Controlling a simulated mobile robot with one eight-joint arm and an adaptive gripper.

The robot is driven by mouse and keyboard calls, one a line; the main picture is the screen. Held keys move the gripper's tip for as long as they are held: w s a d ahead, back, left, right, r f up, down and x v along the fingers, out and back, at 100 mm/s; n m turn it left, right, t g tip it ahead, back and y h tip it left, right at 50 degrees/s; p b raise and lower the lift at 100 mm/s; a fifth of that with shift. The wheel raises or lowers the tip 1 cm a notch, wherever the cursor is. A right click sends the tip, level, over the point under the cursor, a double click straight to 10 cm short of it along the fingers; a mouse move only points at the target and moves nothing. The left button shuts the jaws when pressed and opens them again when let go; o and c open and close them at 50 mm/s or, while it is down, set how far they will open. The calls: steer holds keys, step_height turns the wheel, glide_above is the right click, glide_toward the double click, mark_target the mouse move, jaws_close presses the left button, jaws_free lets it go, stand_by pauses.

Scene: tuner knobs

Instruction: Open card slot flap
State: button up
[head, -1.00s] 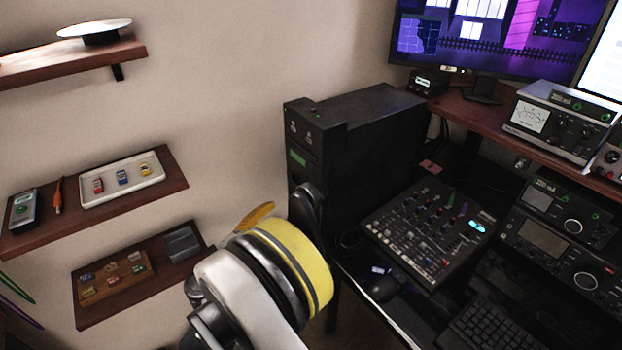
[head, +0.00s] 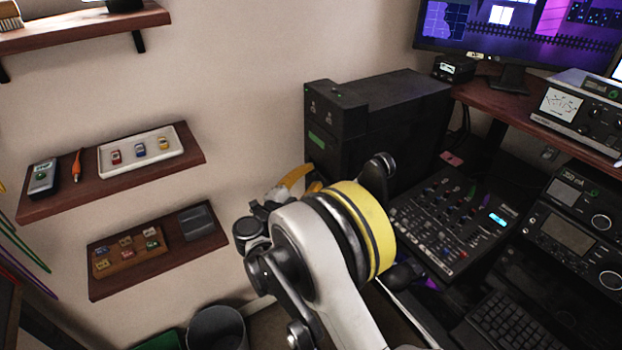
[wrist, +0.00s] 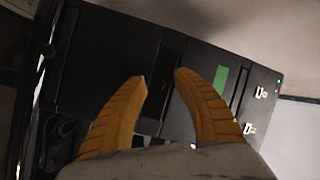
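The black tower cabinet (head: 395,115) stands on the desk in the head view, and its dark front fills much of the wrist view (wrist: 105,62). A green label (wrist: 221,77) is on that front, right of my fingers. A darker recessed panel (wrist: 169,62) lies just beyond my fingertips; it may be the card slot flap, but I cannot tell its state. My gripper (wrist: 161,75) is open and empty, with orange ridged fingers apart. In the head view my gripper (head: 300,178) is beside the cabinet's front, partly hidden by my arm. I cannot tell whether it touches.
A mixer (head: 455,220), a keyboard (head: 505,320) and radio units (head: 568,236) crowd the desk at right. Wall shelves (head: 190,160) with small items are at left. A grey bin (head: 216,328) stands below. Open space lies between shelves and cabinet.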

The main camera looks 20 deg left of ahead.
jaws_close()
steer(key=shift+f+b, duration=0.15)
steer(key=shift+b, duration=0.2)
steer(key=shift+f+n+t+b, duration=0.3)
steer(key=shift+n+t, duration=0.45)
steer(key=shift+t, duration=0.4)
steer(key=shift+f+n+t+b, duration=0.3)
steer(key=shift+n+t, duration=0.4)
steer(key=shift+t, duration=0.4)
steer(key=shift+f+n+t+b, duration=0.2)
steer(key=shift+f+n+t, duration=0.15)
steer(key=shift+n+t, duration=0.6)
jaws_free()
